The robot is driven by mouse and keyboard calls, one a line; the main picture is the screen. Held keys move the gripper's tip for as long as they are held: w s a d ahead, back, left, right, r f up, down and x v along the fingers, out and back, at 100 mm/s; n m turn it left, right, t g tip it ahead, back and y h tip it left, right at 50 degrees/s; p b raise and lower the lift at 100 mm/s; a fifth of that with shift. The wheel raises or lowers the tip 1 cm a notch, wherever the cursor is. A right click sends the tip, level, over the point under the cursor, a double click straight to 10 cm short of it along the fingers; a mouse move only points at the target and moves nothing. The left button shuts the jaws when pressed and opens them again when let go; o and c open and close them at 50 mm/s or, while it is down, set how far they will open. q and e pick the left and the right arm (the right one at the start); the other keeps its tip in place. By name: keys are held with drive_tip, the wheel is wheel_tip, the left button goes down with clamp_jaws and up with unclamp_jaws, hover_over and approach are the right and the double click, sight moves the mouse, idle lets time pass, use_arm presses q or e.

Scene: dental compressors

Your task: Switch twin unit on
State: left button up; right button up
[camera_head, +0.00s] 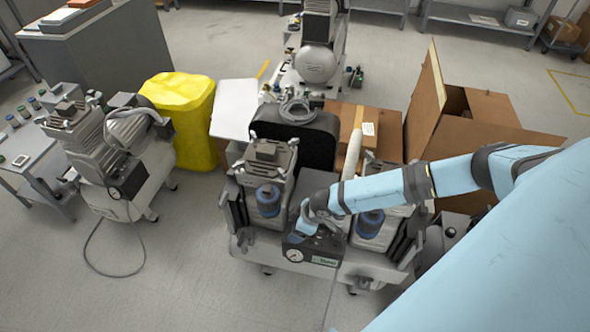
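The twin unit (267,160) stands in the centre of the head view, with two grey compressor heads, blue filters and a low white base. On its front middle is a dark control box with a round gauge (294,255) and a small label. My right arm comes in from the right, and my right gripper (303,230) is at the top of this control box. Its fingers are small and partly hidden by the wrist, so I cannot tell whether they are open or whether they touch. The switch itself is not visible. My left gripper is not in view.
Another compressor (120,150) stands at the left with a cable on the floor. A yellow covered bin (182,115), an open cardboard box (465,115) and a further compressor (318,60) stand behind. A small table (30,150) is at the far left. Floor is clear at front left.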

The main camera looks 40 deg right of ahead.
drive_tip(key=shift+h, duration=0.4)
drive_tip(key=w+f, duration=0.1)
drive_tip(key=f, duration=0.1)
drive_tip(key=w+d+f+b, duration=0.1)
drive_tip(key=f, duration=0.1)
drive_tip(key=w+f, duration=0.1)
drive_tip(key=f, duration=0.1)
drive_tip(key=shift+d+f+b, duration=0.25)
drive_tip(key=shift+f+b, duration=0.1)
drive_tip(key=shift+c, duration=0.4)
